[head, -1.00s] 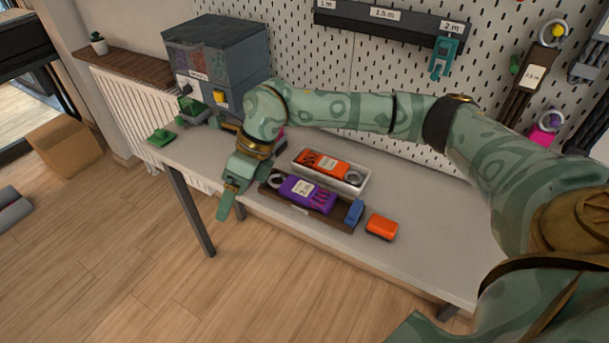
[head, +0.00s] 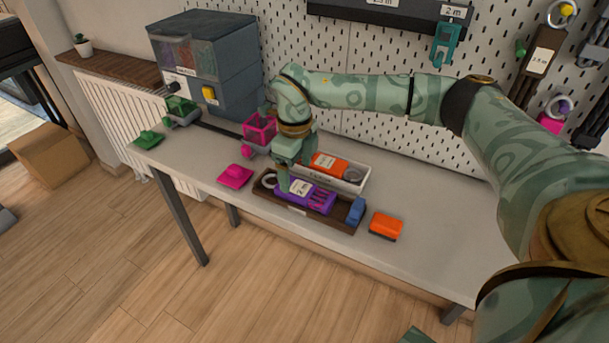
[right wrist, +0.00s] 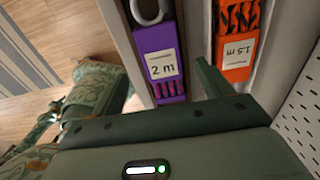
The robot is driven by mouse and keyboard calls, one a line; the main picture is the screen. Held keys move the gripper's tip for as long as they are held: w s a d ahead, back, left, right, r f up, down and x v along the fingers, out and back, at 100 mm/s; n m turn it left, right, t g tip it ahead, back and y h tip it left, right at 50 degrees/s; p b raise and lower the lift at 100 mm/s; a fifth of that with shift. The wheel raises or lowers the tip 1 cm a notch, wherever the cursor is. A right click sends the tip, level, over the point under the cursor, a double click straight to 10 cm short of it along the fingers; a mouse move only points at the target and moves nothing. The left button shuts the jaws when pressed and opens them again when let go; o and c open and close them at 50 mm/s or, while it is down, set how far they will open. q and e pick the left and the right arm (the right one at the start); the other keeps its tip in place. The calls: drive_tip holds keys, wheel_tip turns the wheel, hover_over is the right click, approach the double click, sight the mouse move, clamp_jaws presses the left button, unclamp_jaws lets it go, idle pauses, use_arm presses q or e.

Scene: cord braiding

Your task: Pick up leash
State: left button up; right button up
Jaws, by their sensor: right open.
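A purple leash (head: 312,197) labelled 2 m, with a metal ring at its left end, lies in a brown tray (head: 335,217). An orange leash (head: 329,164) labelled 1.5 m lies in a white tray (head: 356,184) behind it. My right gripper (head: 289,182) is open, pointing down over the left part of the purple leash and partly hiding it. In the right wrist view the purple leash (right wrist: 163,63) and orange leash (right wrist: 237,45) lie ahead, with one finger between them. My left gripper cannot be made out clearly; green patterned parts of mine show at lower left there.
A blue block (head: 356,210) sits at the brown tray's right end and an orange block (head: 385,225) lies beyond it. A pink piece (head: 235,176) and pink bin (head: 259,132) are to the left. A grey cabinet (head: 212,70) stands behind. The table's right part is clear.

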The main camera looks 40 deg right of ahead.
sight(297, 186)
wheel_tip(297, 186, down, 5)
drive_tip(key=b, duration=0.3)
drive_tip(key=shift+w+d+f, duration=0.1)
drive_tip(key=shift+f, duration=0.05)
drive_tip(key=shift+r, duration=0.2)
use_arm(q)
drive_tip(key=shift+s+a+f, duration=0.1)
drive_tip(key=shift+s+f, duration=0.2)
drive_tip(key=shift+f, duration=0.3)
drive_tip(key=shift+s+f, duration=0.25)
drive_tip(key=shift+f, duration=0.35)
use_arm(e)
drive_tip(key=c, duration=1.2)
